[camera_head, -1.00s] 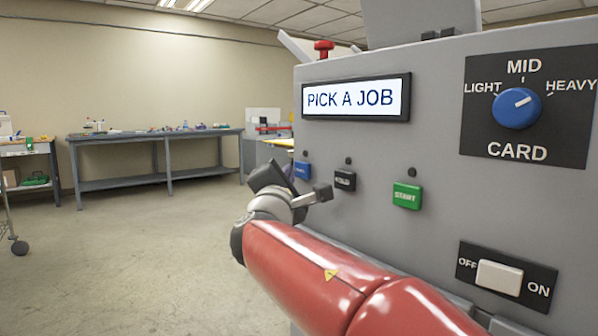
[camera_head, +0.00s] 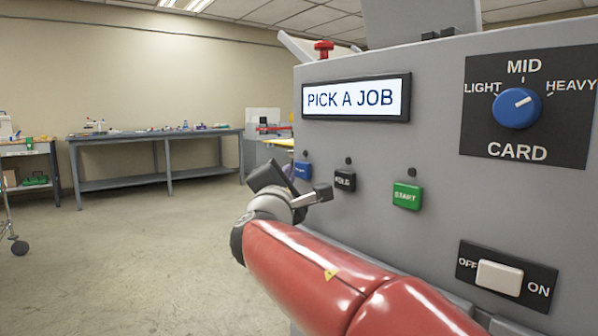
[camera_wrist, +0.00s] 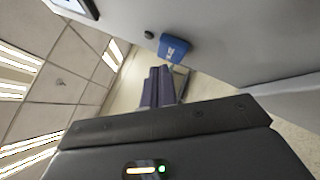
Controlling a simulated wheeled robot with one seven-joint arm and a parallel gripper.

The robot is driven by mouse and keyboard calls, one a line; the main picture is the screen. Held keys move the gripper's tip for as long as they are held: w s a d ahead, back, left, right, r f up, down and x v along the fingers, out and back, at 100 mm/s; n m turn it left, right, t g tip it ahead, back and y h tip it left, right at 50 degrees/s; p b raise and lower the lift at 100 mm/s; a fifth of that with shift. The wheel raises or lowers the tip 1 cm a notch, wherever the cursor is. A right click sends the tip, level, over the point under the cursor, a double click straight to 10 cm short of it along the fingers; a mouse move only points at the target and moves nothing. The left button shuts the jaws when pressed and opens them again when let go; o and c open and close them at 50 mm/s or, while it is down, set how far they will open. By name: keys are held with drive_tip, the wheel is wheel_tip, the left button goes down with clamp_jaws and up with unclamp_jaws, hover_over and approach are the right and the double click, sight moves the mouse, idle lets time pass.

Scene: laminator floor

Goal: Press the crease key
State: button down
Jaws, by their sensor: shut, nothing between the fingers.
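In the head view, a row of keys runs along the grey machine's front: a blue key (camera_head: 303,170), a black key (camera_head: 345,180) that seems to read FOLD, and a green START key (camera_head: 407,195). The blue key's label is too small to read. It also shows in the wrist view (camera_wrist: 173,48), just beyond my shut, empty fingers (camera_wrist: 158,87), with a visible gap in that picture. In the head view my gripper (camera_head: 270,178) is beside the blue key, its fingertips not clearly seen. I cannot tell whether anything touches.
The display (camera_head: 356,98) reads PICK A JOB. A blue CARD dial (camera_head: 517,108) points between MID and HEAVY. A white OFF/ON switch (camera_head: 499,277) sits lower right, and a red knob (camera_head: 323,50) on top. A workbench (camera_head: 155,136) stands far back; the floor between is clear.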

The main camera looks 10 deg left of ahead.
idle(0.3)
drive_tip(key=shift+w+d+b, duration=0.3)
drive_tip(key=shift+w+b, duration=0.05)
drive_tip(key=shift+b, duration=0.05)
drive_tip(key=shift+w+d, duration=0.2)
drive_tip(key=shift+w, duration=0.05)
idle(0.5)
drive_tip(key=shift+s+a, duration=0.1)
drive_tip(key=shift+s, duration=0.05)
drive_tip(key=shift+s+a+b, duration=0.35)
drive_tip(key=shift+s, duration=0.1)
drive_tip(key=s+a, duration=0.4)
drive_tip(key=shift+s, duration=0.3)
idle(0.4)
